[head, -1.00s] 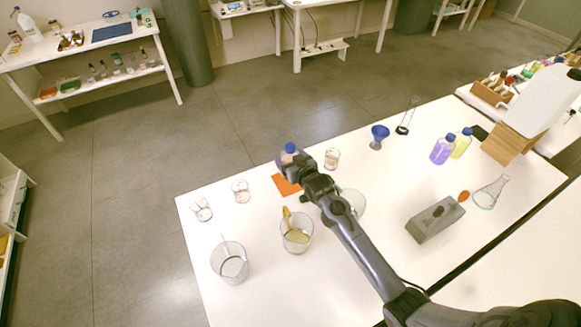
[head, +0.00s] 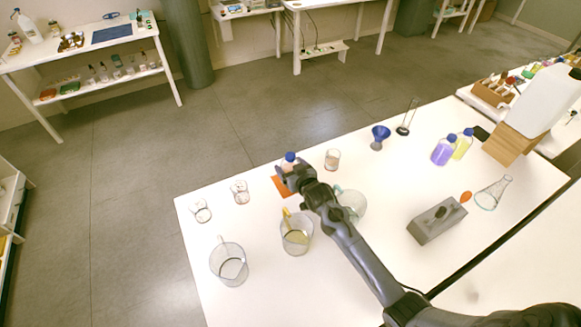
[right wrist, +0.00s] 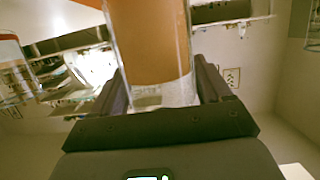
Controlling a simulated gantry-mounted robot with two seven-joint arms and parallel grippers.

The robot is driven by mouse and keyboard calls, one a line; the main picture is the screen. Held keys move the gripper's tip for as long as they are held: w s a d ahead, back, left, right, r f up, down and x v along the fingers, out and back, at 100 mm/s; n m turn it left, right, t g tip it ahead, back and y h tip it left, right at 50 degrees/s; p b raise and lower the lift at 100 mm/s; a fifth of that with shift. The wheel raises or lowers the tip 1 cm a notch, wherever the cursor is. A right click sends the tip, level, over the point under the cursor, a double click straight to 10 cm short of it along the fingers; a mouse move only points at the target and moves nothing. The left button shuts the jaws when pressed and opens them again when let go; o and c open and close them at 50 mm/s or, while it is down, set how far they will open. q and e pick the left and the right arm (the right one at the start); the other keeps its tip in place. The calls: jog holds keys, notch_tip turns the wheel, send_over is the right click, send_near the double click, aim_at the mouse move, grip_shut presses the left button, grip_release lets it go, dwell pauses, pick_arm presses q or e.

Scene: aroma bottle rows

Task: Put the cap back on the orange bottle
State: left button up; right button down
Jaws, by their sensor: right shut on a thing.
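The orange bottle is clear glass with orange contents (right wrist: 150,45) and fills the space between the fingers in the right wrist view. My right gripper (head: 287,175) is shut on it; the gripper also shows in the right wrist view (right wrist: 163,92). In the head view the gripper hides most of the bottle. A blue cap (head: 289,157) shows at the bottle's top, but I cannot tell how firmly it sits. The bottle is over or on an orange mat (head: 281,186) near the table's far edge. My left gripper is not in view.
Small glass beakers (head: 240,192) stand left of the mat, and another (head: 332,160) stands to its right. Two larger jugs (head: 229,264) stand nearer. A blue funnel (head: 380,133), a purple bottle (head: 443,151) and a yellow bottle (head: 463,144) stand farther right.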

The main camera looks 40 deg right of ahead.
grip_release()
jog(key=shift+s+r, duration=0.2)
jog(key=shift+s, duration=0.05)
jog(key=p+v, duration=0.3)
jog(key=v, duration=0.8)
jog(key=shift+s, duration=0.25)
jog(key=shift+a+r, duration=0.1)
jog(key=shift+a, duration=0.05)
